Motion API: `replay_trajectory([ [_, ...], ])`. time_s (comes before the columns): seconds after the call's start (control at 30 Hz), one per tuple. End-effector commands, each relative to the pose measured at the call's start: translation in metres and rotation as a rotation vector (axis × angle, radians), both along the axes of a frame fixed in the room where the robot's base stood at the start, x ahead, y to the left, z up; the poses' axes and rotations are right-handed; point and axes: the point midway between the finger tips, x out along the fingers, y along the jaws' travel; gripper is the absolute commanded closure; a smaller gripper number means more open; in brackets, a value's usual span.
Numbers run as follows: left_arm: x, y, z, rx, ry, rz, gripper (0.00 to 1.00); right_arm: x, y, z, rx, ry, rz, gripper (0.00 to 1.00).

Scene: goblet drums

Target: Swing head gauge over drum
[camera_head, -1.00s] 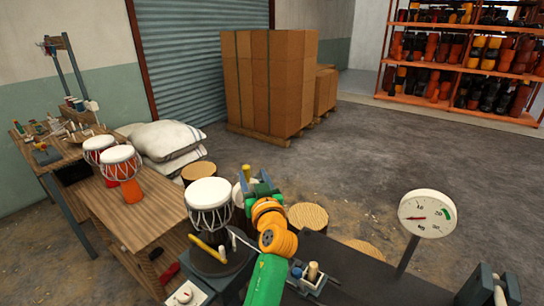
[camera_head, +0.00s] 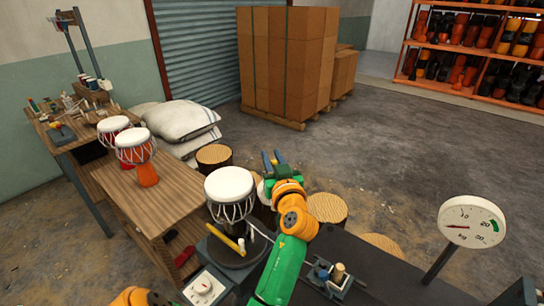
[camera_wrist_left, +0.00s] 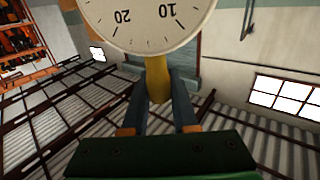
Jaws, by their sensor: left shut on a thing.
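In the left wrist view, the gripper is shut on a yellow handle (camera_wrist_left: 158,80) joined to a white dial marked 10 and 20, the head gauge (camera_wrist_left: 148,25), seen upside down. In the head view only a pale sliver, probably this gauge, shows between drum and gripper; the rest is hidden. My right gripper is not seen.
Two red-and-white drums (camera_head: 137,155) stand on the wooden bench (camera_head: 165,205) at left. A kg dial (camera_head: 472,220) stands on a post at right. A small tool block (camera_head: 333,275) sits on the dark table. Log stools (camera_head: 326,208) stand behind.

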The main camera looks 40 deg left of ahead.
Motion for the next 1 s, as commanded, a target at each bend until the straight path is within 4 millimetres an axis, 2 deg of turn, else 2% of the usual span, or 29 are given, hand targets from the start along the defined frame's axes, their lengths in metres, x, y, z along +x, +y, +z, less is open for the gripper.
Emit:
replay_trajectory([
  [1.0, 0.0001, 0.0, -0.001, -0.001, 0.003, -0.001, 1.0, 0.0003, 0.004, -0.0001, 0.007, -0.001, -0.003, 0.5],
])
